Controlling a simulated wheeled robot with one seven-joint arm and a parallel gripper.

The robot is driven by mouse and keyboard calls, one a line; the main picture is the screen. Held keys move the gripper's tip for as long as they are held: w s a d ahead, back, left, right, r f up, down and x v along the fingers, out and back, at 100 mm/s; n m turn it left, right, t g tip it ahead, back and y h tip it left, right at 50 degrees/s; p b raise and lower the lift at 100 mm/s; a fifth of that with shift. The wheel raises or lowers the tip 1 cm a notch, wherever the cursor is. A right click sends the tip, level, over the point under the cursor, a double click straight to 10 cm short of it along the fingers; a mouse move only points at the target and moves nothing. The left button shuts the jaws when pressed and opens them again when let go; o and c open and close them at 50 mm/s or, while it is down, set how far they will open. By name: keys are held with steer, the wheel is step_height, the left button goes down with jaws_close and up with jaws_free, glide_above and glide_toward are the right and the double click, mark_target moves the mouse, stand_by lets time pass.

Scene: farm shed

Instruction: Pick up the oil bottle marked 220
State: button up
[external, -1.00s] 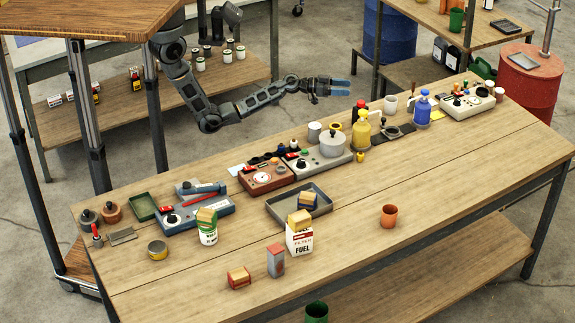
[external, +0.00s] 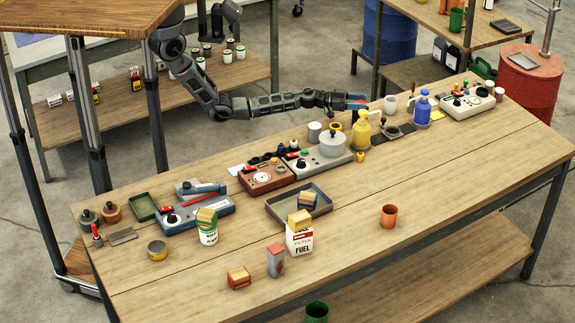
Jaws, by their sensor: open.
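No marking 220 can be read on any bottle. A yellow bottle (external: 361,133) stands upright at the back of the workbench, right of centre. A blue bottle (external: 423,110) stands upright further right. A dark item with a red top, partly hidden, sits just behind the yellow bottle. My gripper (external: 355,101) is open, with blue fingertips pointing right. It is at the bench's back edge, above and behind the yellow bottle, by the red-topped item. I cannot tell whether it touches that item.
A grey device with a round pot (external: 333,144) stands left of the yellow bottle. A white mug (external: 390,105) and a cream device (external: 467,104) stand to the right. An orange cup (external: 389,216) stands on the bench (external: 440,190), whose front right is mostly clear.

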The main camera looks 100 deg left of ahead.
steer(key=shift+w, duration=0.5)
steer(key=shift+c, duration=0.4)
jaws_close()
